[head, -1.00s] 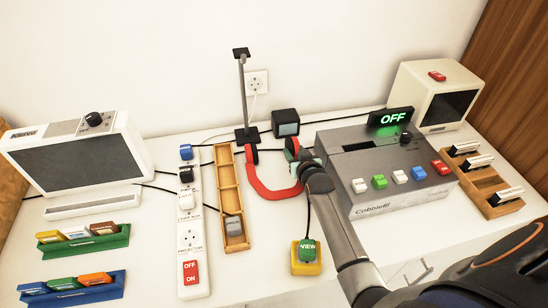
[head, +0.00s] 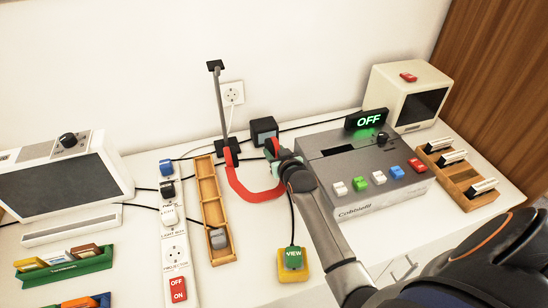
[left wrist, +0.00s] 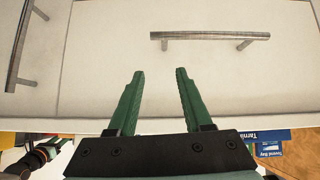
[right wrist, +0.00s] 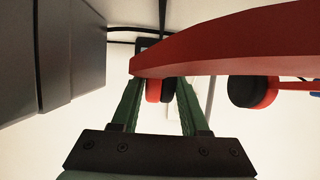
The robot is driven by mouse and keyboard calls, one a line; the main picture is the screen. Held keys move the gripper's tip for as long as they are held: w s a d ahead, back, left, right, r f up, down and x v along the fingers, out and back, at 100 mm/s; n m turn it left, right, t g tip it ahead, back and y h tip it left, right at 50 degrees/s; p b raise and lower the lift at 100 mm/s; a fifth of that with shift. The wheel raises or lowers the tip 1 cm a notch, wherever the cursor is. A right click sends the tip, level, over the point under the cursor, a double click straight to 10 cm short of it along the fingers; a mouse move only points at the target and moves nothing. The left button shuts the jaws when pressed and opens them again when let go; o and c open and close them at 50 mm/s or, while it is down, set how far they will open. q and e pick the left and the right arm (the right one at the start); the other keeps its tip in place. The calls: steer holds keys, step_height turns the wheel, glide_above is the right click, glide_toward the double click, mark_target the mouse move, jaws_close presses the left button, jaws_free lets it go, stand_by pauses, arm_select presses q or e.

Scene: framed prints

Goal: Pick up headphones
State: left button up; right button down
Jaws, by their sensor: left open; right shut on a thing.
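The red headphones (head: 250,194) have a curved band and dark ear cups with red rims. They are beside the wooden tray, just in front of the black stand (head: 220,103); I cannot tell whether they touch the table. My right gripper (head: 279,158) is shut on the headphones at their right end. In the right wrist view the red band (right wrist: 225,52) crosses above the fingers (right wrist: 158,95), with one ear cup (right wrist: 252,92) to the right. My left gripper (left wrist: 158,75) is open and empty, in front of the white drawer fronts. It is out of the head view.
A grey button box (head: 400,192) stands right of my right arm. A yellow-and-green VIEW button (head: 294,263) is in front, a long wooden tray (head: 207,185) and white power strip (head: 178,255) left. A small black box (head: 264,131) and cables lie behind.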

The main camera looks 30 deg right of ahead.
steer(key=s+d+r+p, duration=0.1)
steer(key=s+d+r, duration=0.1)
steer(key=s+r, duration=0.8)
steer(key=s, duration=0.4)
steer(key=shift+p, duration=0.4)
steer(key=shift+w+a, duration=0.1)
